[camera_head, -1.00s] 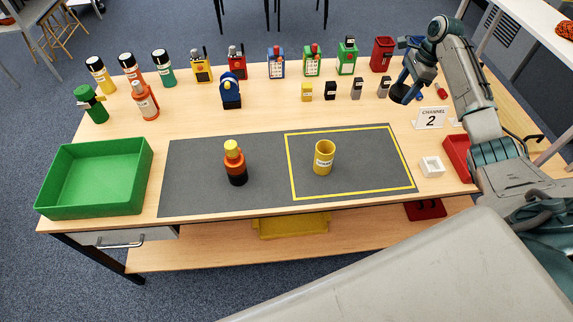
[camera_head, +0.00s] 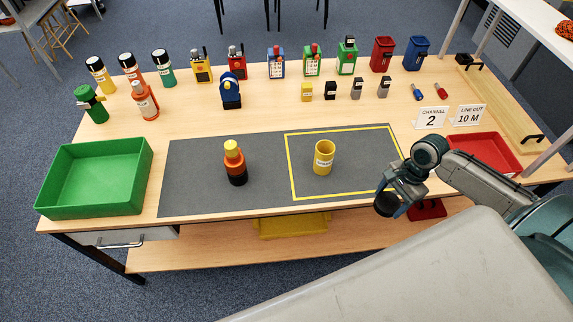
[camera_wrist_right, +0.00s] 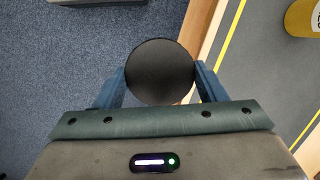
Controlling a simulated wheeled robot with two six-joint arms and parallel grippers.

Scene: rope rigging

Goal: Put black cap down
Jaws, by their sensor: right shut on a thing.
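The black cap (camera_head: 386,204) is round and dark. My right gripper (camera_head: 392,200) is shut on it and holds it near the front edge of the table, at the right end of the dark mat. In the right wrist view the cap (camera_wrist_right: 160,71) sits between the two blue fingers of the right gripper (camera_wrist_right: 160,80), with carpet and the table edge below it. My left gripper is not in view.
A yellow cup (camera_head: 324,158) stands inside the yellow outline on the mat (camera_head: 195,180). An orange, yellow and black stack (camera_head: 235,164) stands left of it. A green tray (camera_head: 62,190) is at left, a red tray (camera_head: 487,150) at right. Several bottles and boxes line the back.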

